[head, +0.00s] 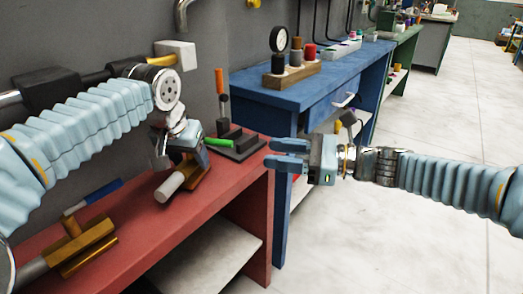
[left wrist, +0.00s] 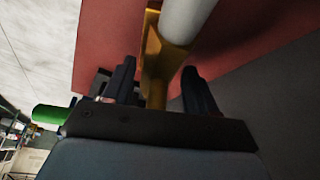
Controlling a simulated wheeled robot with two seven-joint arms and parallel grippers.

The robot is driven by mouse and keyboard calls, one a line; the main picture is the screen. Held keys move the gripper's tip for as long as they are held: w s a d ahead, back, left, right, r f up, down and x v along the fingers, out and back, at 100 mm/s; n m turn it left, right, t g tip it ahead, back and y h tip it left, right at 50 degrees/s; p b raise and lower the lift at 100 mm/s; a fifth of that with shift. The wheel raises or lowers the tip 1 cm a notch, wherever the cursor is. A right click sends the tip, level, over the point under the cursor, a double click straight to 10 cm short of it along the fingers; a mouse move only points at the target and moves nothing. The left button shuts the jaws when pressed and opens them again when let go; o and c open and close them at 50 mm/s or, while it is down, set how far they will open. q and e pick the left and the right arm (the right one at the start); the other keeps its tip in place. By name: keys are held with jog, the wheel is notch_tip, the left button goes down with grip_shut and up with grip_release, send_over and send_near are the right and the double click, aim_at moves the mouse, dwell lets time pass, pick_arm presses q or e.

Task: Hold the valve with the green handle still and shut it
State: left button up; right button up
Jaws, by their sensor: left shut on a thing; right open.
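The valve has a brass body (head: 197,178) with a pale grey pipe end (head: 170,187) and stands on the red bench. Its green handle (head: 219,143) sticks out to the right past my left gripper. My left gripper (head: 186,152) is shut on the valve body from above. In the left wrist view the brass body (left wrist: 157,70) stands between the two dark fingers (left wrist: 158,92), and the green handle (left wrist: 50,115) shows at the left. The middle of the handle is hidden. My right gripper (head: 288,156) is open and empty, to the right of the handle, beyond the bench's edge.
A blue-handled brass valve (head: 82,245) lies at the front left of the red bench (head: 135,225). A dark block (head: 236,146) and an upright orange-handled tool (head: 222,90) are behind the green handle. A blue bench (head: 300,95) with a gauge stands behind. The floor at right is clear.

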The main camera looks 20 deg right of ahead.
aim_at(184, 164)
pick_arm(q)
jog(key=shift+f, duration=0.1)
jog(key=o, duration=1.5)
jog(key=shift+o, duration=0.2)
jog(key=v, duration=0.8)
jog(key=shift+d, duration=0.1)
